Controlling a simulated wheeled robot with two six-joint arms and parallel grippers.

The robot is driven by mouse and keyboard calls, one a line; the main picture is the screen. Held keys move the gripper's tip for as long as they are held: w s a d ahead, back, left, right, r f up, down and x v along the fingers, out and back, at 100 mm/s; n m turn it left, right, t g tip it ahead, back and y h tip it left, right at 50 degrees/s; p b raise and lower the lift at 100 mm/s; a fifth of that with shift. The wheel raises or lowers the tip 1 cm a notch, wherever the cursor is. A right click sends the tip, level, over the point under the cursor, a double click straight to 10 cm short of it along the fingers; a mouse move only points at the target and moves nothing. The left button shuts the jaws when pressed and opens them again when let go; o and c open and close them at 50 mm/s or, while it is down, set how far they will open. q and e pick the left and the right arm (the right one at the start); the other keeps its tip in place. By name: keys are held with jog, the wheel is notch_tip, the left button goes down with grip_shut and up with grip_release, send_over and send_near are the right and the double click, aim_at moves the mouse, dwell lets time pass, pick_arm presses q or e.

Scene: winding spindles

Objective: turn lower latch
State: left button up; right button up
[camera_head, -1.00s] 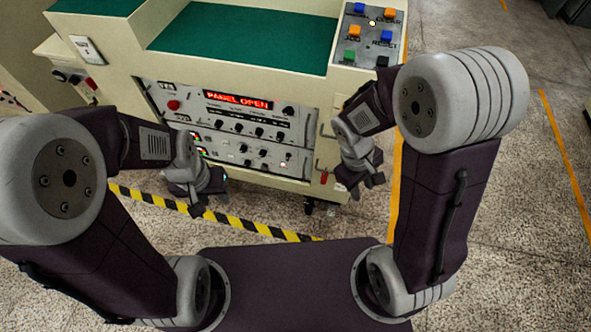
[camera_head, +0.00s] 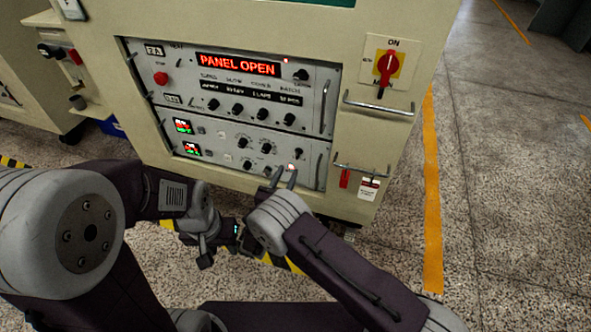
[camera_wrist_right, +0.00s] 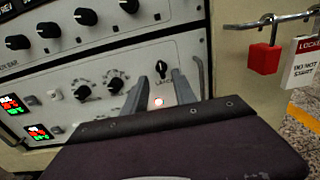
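The lower latch is a small black knob (camera_head: 299,153) at the right end of the lower panel. In the right wrist view the knob (camera_wrist_right: 162,69) has a pale pointer line standing near upright, above a lit red lamp (camera_wrist_right: 158,101). My right gripper (camera_head: 281,177) is in front of the lower panel's right part. In the right wrist view its two fingers (camera_wrist_right: 159,80) are apart with nothing between them, and the knob shows just beyond the tips. I cannot tell any contact. My left gripper (camera_head: 222,246) hangs low, away from the panel; its fingers are unclear.
A lit "PANEL OPEN" display (camera_head: 238,65) and a red stop button (camera_head: 161,78) are on the upper panel. A metal handle (camera_head: 321,171) stands right of the knob. A rail with a red padlock (camera_head: 345,178) and a tag (camera_head: 369,189) is farther right.

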aim_at(297, 152)
jog(key=b+x, duration=0.4)
jog(key=x, duration=0.4)
jog(key=shift+w+f+b, duration=0.15)
jog(key=shift+b, duration=0.25)
jog(key=shift+w+d+r, duration=0.15)
jog(key=shift+w+r, duration=0.05)
jog(key=shift+w, duration=0.2)
grip_shut()
